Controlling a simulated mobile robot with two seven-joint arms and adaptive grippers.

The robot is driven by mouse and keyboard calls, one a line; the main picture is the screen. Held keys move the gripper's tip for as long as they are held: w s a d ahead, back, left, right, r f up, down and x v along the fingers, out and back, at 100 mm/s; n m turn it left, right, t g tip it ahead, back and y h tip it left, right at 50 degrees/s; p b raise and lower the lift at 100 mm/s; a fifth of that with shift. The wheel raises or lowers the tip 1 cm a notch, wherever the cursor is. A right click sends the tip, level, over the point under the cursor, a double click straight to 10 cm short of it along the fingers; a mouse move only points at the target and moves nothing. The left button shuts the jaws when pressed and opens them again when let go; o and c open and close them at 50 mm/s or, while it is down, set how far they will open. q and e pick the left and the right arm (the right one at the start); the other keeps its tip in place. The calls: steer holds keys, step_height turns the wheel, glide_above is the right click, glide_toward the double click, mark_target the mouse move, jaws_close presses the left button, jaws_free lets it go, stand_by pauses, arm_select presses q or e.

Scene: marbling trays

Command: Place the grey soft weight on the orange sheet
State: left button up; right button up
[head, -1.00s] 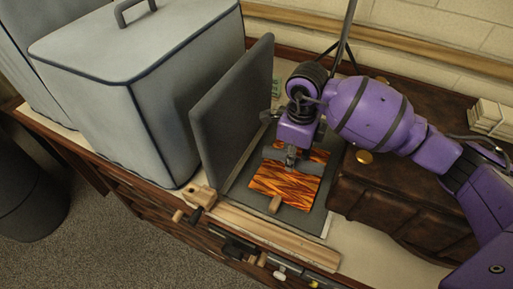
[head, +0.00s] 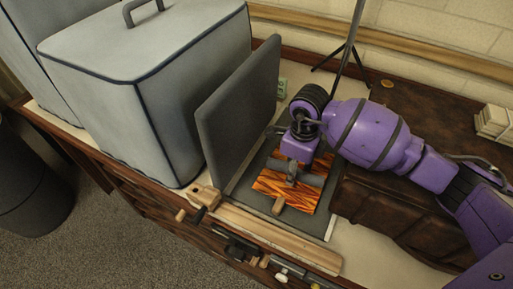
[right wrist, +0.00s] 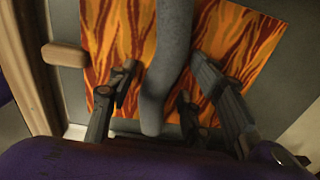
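The grey soft weight (head: 313,180) lies across the orange-and-red patterned sheet (head: 270,186). It also shows in the right wrist view (right wrist: 165,75) over the sheet (right wrist: 112,35). My right gripper (head: 291,172) is low over the sheet, its fingers on either side of the weight's middle. In the right wrist view the fingertips (right wrist: 166,62) stand apart, with narrow gaps beside the weight; it looks open around it. The weight seems to rest on the sheet, but its underside is hidden. My left gripper is not in view.
The sheet lies on a dark grey bed (head: 247,196) with a wooden block (head: 279,206) at its front edge. An upright grey panel (head: 235,110) and a large covered box (head: 160,90) stand left. A brown case (head: 390,205) stands right.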

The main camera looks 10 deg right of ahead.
steer(key=shift+r, duration=0.4)
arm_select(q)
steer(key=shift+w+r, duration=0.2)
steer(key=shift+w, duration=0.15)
arm_select(e)
step_height(320, 180, up, 11)
steer(key=shift+r, duration=0.2)
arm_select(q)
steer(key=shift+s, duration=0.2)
